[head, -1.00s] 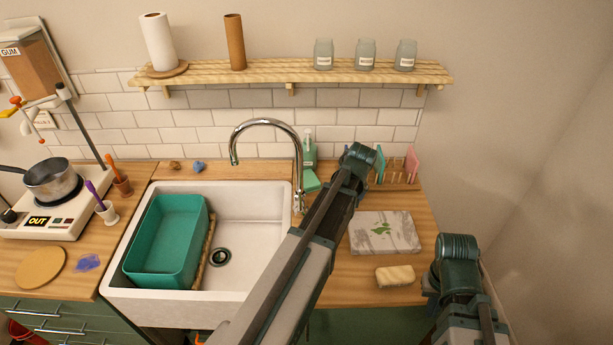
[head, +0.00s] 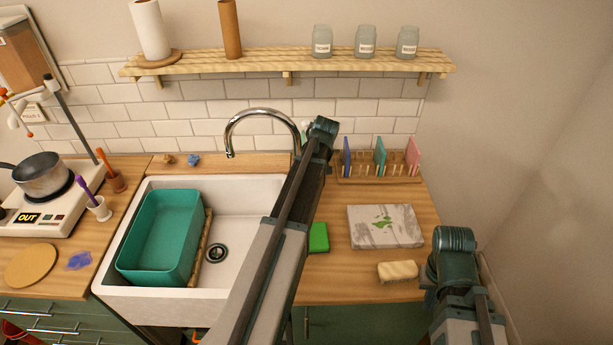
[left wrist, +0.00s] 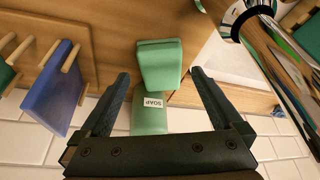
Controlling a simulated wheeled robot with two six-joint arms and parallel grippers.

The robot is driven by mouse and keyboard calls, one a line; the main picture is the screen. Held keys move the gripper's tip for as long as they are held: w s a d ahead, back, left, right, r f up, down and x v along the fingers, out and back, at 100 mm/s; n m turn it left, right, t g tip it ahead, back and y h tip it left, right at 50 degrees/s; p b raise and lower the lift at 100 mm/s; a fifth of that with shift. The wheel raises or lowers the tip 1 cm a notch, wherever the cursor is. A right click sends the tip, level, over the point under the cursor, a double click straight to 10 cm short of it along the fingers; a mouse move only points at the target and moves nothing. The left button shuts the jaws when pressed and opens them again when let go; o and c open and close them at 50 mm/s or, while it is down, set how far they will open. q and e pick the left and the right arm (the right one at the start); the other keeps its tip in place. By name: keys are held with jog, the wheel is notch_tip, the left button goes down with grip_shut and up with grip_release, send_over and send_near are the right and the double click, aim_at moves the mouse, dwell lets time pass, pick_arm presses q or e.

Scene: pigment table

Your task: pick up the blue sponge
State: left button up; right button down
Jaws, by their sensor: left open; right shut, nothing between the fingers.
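I cannot make out a clear blue sponge. A small blue lump (head: 193,159) lies on the ledge behind the sink; I cannot tell what it is. A green sponge (head: 318,237) lies right of the sink, partly behind my left arm, and a beige sponge (head: 397,271) lies near the counter's front edge. My left arm hides this gripper in the head view. My right gripper (head: 432,272) is shut, right of the beige sponge.
A rack holds a blue board (head: 346,157), a teal board (head: 380,156) and a pink board (head: 413,156). A stained grey slab (head: 385,227) lies before it. The sink (head: 240,193) holds a teal tub (head: 160,236). The tap (head: 262,111) arches close to my left arm.

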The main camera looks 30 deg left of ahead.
pick_arm(q)
jog(key=b+x, duration=0.4)
jog(key=x, duration=0.1)
jog(key=shift+f+b, duration=0.15)
jog(key=shift+b, duration=0.25)
jog(key=c, duration=1.3)
jog(key=shift+s+d+r+p, duration=0.3)
jog(key=shift+r+p, duration=0.3)
jog(key=shift+s+d+r+p, duration=0.3)
jog(key=shift+r+p, duration=0.25)
jog(key=shift+p, duration=0.05)
jog(key=s+d+r+p, duration=0.2)
jog(key=d, duration=0.1)
jog(key=s+d+r+p, duration=0.2)
jog(key=s+d, duration=0.1)
jog(key=s+d+r+p, duration=0.1)
jog(key=s+d+r, duration=0.1)
jog(key=d, duration=0.2)
jog(key=shift+s+p, duration=0.15)
jog(key=shift+p, duration=0.25)
